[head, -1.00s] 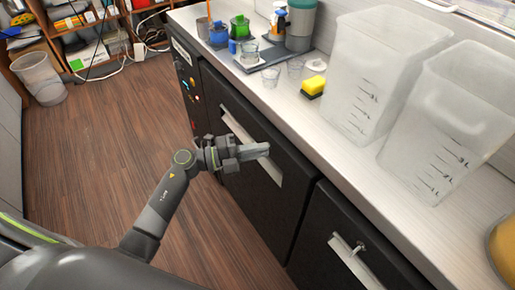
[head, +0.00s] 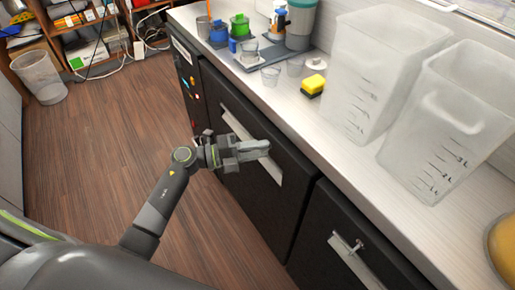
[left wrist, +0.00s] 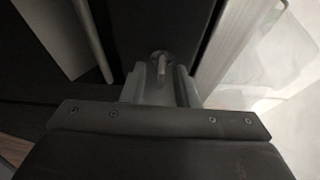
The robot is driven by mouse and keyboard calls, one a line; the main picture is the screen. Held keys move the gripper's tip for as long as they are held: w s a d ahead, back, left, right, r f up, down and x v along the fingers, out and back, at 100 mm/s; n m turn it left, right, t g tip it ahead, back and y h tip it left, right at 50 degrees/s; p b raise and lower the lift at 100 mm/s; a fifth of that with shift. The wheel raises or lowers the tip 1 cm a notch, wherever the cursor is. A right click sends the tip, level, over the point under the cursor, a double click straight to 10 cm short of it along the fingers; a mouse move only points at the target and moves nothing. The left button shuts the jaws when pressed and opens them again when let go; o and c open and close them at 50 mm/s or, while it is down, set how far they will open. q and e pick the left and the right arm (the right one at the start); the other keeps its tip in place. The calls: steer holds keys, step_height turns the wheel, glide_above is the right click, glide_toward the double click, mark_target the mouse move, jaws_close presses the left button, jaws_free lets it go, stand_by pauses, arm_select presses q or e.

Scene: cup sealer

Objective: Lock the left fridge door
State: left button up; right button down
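The left fridge door (head: 232,124) is a dark panel with a long pale handle (head: 270,170) and looks shut. In the left wrist view, a small metal lock with a key (left wrist: 160,66) shows just beyond and between the fingertips of my left gripper (left wrist: 160,84). The fingers stand apart on either side of it. I cannot tell whether they touch it. My right gripper is out of view.
The right fridge door (head: 340,225) is shut, with a key (head: 358,246) at its handle. The wooden floor (head: 110,130) at left is clear.

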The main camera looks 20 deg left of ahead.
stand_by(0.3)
arm_select(q)
steer(key=b+v, duration=0.3)
steer(key=v, duration=1.4)
steer(key=shift+a, duration=0.25)
